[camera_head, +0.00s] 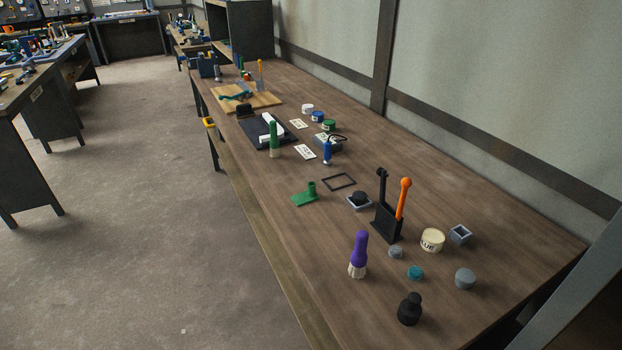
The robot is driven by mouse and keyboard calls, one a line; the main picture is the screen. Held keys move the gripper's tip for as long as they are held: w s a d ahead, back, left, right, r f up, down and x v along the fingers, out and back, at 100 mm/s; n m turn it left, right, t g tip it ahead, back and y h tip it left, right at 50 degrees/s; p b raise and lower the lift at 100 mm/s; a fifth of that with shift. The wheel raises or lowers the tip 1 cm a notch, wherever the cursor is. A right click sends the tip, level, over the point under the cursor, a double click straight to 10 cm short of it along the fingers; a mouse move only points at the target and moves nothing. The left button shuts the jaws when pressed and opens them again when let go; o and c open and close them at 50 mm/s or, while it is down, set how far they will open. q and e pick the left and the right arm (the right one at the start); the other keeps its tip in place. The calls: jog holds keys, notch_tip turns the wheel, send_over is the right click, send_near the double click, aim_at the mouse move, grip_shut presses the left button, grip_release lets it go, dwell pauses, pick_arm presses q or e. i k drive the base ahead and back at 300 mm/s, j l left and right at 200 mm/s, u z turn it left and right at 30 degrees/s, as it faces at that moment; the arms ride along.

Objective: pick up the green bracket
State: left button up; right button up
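The green bracket (305,196) lies on the wooden workbench (330,240), near its left edge and about halfway along. It has a flat green plate with a short upright post at its right end. Nothing covers it or touches it. Neither of my grippers shows in the head view.
A thin black square frame (339,182) lies just right of the bracket. A grey tray with a black knob (359,201), a black holder (386,223) and a purple-handled brush (358,255) stand nearer. A green-handled brush (274,140) stands farther back. Bare wood lies in front of the bracket.

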aim_at(305, 197)
jog(key=i+j+z, duration=0.25)
jog(key=i+j, duration=0.2)
jog(key=j, duration=0.15)
jog(key=i+j+z, duration=0.15)
jog(key=j, duration=0.2)
jog(key=i+j+z, duration=0.1)
jog(key=i+j, duration=0.15)
jog(key=i+j+z, duration=0.15)
jog(key=j, duration=0.3)
jog(key=i+j+z, duration=0.1)
jog(key=j, duration=0.3)
jog(key=i+j+z, duration=0.15)
jog(key=j, duration=0.25)
jog(key=i+j+z, duration=0.1)
jog(key=j, duration=0.3)
jog(key=i, duration=0.05)
